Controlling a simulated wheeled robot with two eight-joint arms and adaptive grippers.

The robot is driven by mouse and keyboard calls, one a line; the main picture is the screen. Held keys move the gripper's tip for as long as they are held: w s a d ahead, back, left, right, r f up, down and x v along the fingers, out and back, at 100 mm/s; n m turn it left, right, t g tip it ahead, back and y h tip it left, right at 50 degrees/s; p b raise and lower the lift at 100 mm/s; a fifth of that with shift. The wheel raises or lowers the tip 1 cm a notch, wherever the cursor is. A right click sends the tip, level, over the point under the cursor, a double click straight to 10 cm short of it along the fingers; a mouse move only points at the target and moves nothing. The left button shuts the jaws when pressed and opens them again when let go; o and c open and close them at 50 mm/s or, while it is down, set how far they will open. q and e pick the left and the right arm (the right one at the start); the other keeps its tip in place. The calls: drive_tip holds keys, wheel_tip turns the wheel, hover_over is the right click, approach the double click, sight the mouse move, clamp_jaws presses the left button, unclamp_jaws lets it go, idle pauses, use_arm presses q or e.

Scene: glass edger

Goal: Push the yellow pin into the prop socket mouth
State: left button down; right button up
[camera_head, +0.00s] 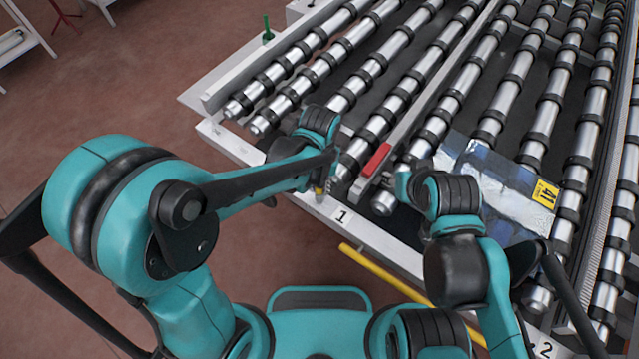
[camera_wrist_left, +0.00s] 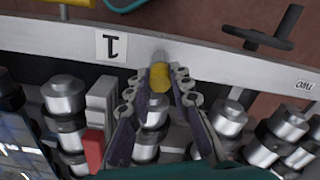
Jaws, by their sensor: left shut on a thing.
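My left gripper (camera_head: 322,186) is at the white front rail of the roller table, beside the label 1. In the left wrist view my left gripper (camera_wrist_left: 160,88) is shut on the yellow pin (camera_wrist_left: 159,76), its fingers on either side of it. A grey round piece (camera_wrist_left: 159,57) shows at the pin's far end, against the white rail. I cannot tell whether it is the prop socket mouth or part of the pin, nor how deep the pin sits. My right arm reaches over the table in the head view, but its gripper's fingers do not show.
Roller rows (camera_head: 380,85) fill the table behind the rail. A red block (camera_head: 376,159) sits on a bar among them. A glass sheet with a yellow label (camera_head: 545,193) lies to the right. A yellow bar (camera_head: 385,275) runs below the rail. Open floor lies left.

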use_arm(q)
drive_tip(key=c, duration=1.3)
unclamp_jaws()
drive_tip(key=shift+f, duration=0.1)
wheel_tip(320, 180, up, 12)
